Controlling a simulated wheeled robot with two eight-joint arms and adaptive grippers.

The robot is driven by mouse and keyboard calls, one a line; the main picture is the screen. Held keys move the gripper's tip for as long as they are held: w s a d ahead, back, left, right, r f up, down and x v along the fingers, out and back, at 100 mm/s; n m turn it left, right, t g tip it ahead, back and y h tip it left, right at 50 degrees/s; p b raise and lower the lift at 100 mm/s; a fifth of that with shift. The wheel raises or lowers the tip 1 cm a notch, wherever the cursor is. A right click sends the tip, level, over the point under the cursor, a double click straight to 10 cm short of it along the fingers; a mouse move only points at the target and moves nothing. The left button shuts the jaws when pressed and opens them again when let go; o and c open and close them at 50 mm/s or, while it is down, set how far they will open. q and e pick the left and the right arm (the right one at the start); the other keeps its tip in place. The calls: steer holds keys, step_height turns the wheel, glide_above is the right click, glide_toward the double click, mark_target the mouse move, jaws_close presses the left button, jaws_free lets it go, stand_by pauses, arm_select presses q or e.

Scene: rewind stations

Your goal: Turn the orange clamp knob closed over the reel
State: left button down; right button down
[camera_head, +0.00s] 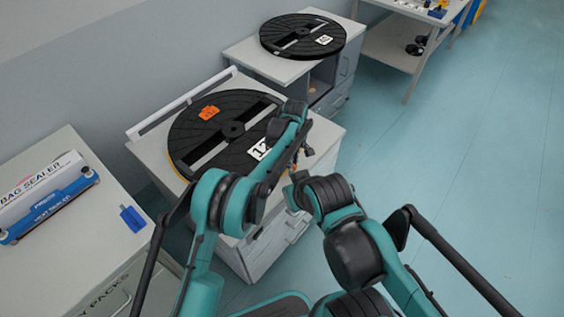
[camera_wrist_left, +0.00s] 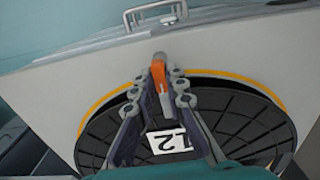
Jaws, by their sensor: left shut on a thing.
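The black reel (camera_head: 190,134) lies flat on the middle cabinet, with an orange patch (camera_head: 209,113) and a white number label (camera_head: 260,151) on it. It also shows in the left wrist view (camera_wrist_left: 240,128), with a yellow rim around it. The orange clamp knob (camera_wrist_left: 158,71) stands at the reel's edge, between the fingers of my left gripper (camera_wrist_left: 159,82). These fingers are shut on the knob. In the head view my left gripper (camera_head: 302,151) is small and partly hidden by its arm.
A second reel (camera_head: 303,35) lies on a cabinet farther back. At the left, a counter holds a bag sealer box (camera_head: 45,185), a blue sealer (camera_head: 50,206) and a small blue item (camera_head: 132,218). Open floor (camera_head: 470,190) lies to the right.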

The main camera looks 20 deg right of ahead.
stand_by(0.3)
arm_select(q)
steer(key=c, duration=1.5)
jaws_free()
steer(key=shift+c, duration=0.2)
steer(key=shift+r, duration=0.1)
step_height(320, 180, up, 12)
